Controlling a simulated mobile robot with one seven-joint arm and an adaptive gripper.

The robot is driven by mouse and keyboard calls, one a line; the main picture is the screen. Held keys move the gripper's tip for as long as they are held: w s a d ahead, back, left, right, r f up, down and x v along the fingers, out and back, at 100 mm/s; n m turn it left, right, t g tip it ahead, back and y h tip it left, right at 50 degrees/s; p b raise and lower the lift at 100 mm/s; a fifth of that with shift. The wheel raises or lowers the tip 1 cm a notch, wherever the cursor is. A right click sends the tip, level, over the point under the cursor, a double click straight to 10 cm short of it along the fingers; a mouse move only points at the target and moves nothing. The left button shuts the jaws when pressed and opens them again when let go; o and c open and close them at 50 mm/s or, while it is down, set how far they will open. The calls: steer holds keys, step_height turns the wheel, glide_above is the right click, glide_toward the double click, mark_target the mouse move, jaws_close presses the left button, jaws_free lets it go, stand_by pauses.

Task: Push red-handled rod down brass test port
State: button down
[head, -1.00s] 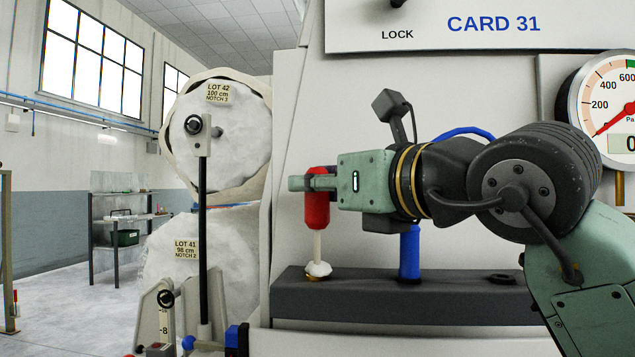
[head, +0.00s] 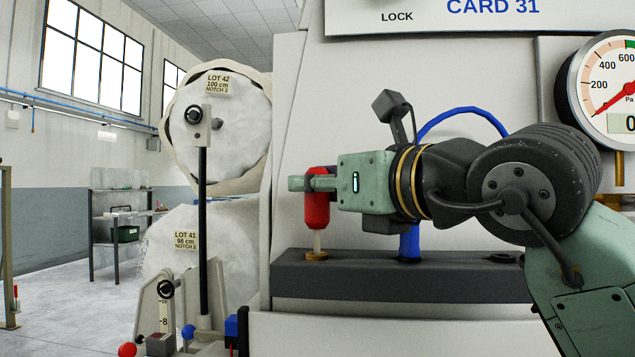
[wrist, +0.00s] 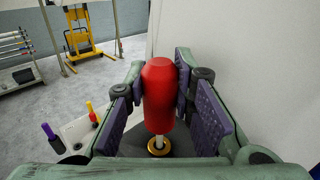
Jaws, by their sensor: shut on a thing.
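The red-handled rod (head: 316,208) stands upright in the head view, its short pale shaft entering the brass test port (head: 317,255) on the dark ledge. A short length of shaft shows between handle and port; the lower end is hidden inside. My gripper (head: 308,183) is shut on the upper part of the red handle, from the right side. In the wrist view the red handle (wrist: 159,95) sits between the purple finger pads, with the brass ring (wrist: 158,147) below it.
A blue handle (head: 409,243) stands in the dark ledge (head: 400,283) right of the port, below my wrist. The machine's pale panel rises close behind. A gauge (head: 610,92) is at upper right. Large white rolls (head: 225,140) stand at left.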

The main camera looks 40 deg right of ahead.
steer(key=shift+f, duration=0.4)
steer(key=c, duration=1.3)
jaws_free()
steer(key=shift+r, duration=0.1)
steer(key=shift+s, duration=0.1)
steer(key=s, duration=0.7)
steer(key=shift+s+a, duration=0.2)
steer(key=shift+a, duration=0.15)
